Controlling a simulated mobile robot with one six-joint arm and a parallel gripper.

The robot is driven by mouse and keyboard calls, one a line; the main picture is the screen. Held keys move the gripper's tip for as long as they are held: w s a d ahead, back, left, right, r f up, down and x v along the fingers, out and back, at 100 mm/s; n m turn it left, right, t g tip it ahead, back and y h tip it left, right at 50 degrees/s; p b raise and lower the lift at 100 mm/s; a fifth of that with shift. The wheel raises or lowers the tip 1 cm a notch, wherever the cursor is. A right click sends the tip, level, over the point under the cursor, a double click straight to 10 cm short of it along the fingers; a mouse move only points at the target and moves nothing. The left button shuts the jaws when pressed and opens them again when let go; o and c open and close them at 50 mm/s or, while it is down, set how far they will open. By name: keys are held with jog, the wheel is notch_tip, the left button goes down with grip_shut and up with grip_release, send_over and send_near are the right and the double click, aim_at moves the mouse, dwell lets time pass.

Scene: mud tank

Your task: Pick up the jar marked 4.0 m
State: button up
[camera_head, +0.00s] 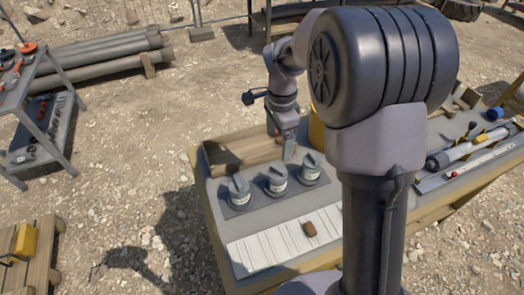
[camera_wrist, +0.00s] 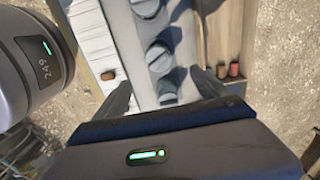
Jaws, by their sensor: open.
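Three grey lidded jars stand in a row on a dark plate on the table: a left jar (camera_head: 238,190), a middle jar (camera_head: 275,180) and a right jar (camera_head: 310,168). Their pale labels are too small to read, so I cannot tell which is marked 4.0 m. My gripper (camera_head: 289,150) is open above the table, behind and close to the right jar. In the wrist view its fingers (camera_wrist: 160,82) spread to either side of the nearest jar (camera_wrist: 168,90), with the other jars (camera_wrist: 158,58) farther up. Nothing is held.
A wooden tray (camera_head: 212,158) lies behind the jars; the wrist view shows two reddish-brown pieces (camera_wrist: 234,69) in it. A white lined board (camera_head: 258,250) with a brown lump (camera_head: 310,229) lies in front. Tubes and tools (camera_head: 465,150) lie to the right. My arm hides part of the table.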

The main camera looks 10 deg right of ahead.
aim_at(278, 167)
jog(key=f+b, duration=0.4)
jog(key=f, duration=0.7)
jog(key=shift+d+f, duration=0.2)
notch_tip(278, 167, down, 6)
jog(key=shift+s+b, duration=0.15)
jog(key=shift+b, duration=1.05)
jog(key=shift+r, duration=0.15)
jog(key=shift+c, duration=1.1)
grip_shut()
